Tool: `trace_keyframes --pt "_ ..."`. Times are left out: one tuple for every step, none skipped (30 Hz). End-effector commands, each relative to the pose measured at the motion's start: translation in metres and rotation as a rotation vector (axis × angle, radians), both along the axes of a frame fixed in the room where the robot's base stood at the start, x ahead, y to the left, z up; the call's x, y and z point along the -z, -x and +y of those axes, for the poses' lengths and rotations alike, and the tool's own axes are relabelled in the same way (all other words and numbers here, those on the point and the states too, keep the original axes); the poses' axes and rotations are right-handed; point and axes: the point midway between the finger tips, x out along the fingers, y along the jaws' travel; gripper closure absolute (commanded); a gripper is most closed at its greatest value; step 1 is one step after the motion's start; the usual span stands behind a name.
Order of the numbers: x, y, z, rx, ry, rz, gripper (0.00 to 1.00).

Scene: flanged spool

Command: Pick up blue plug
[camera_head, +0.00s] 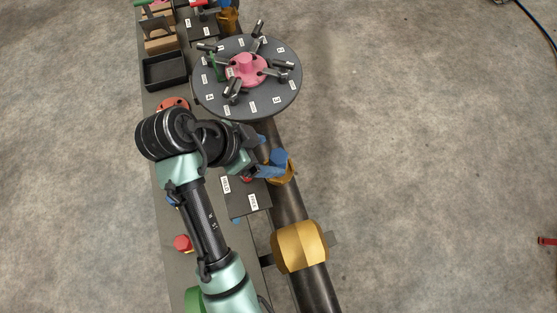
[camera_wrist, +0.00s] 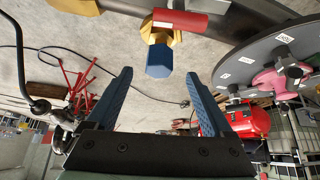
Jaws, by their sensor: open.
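The blue plug (camera_wrist: 159,61) is a faceted blue piece set at the end of a brass-coloured fitting (camera_wrist: 160,33) on the dark pipe. In the wrist view it lies ahead of my gripper (camera_wrist: 158,74), roughly centred between the two blue fingertips. My gripper is open with nothing held; whether the tips reach past the plug's end is hard to tell. In the head view my gripper (camera_head: 264,158) is beside the brass fitting (camera_head: 288,174). The blue fingers and the blue plug crowd together there and are hard to separate.
A red cylinder (camera_wrist: 180,22) lies close by the fitting. A dark turntable (camera_head: 285,95) with a pink spool (camera_head: 246,69) and clamps stands beyond. A larger brass fitting (camera_head: 300,247) sits nearer on the pipe. A black tray (camera_head: 165,70) is on the bench.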

Motion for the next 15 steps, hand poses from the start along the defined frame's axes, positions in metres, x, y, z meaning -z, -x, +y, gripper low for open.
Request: trace_keyframes --pt "0.004 -0.001 -0.005 0.003 0.002 0.004 0.14" --pt "0.007 -0.002 -0.008 0.003 0.002 0.004 0.14" --pt "0.012 -0.004 -0.012 0.004 0.003 0.005 0.14" --pt "0.015 -0.005 -0.015 0.004 0.002 0.006 0.14" --pt "0.019 -0.007 -0.017 0.002 0.002 0.005 0.14" --pt "0.025 -0.008 -0.02 0.002 0.001 0.005 0.14" --pt "0.028 -0.009 -0.022 0.001 0.001 0.004 0.14" --pt "0.031 -0.01 -0.023 0.002 0.001 0.005 0.14" --pt "0.034 -0.011 -0.025 0.001 0.001 0.004 0.14" --pt "0.036 -0.012 -0.025 0.001 0.001 0.003 0.14" --pt "0.037 -0.012 -0.026 0.0 0.0 0.002 0.14" --pt "0.038 -0.012 -0.026 0.0 0.0 0.002 0.14" --pt "0.038 -0.012 -0.026 0.001 0.0 0.002 0.14" --pt "0.038 -0.012 -0.026 0.001 0.0 0.002 0.14" --pt "0.038 -0.012 -0.026 0.001 0.0 0.001 0.14"
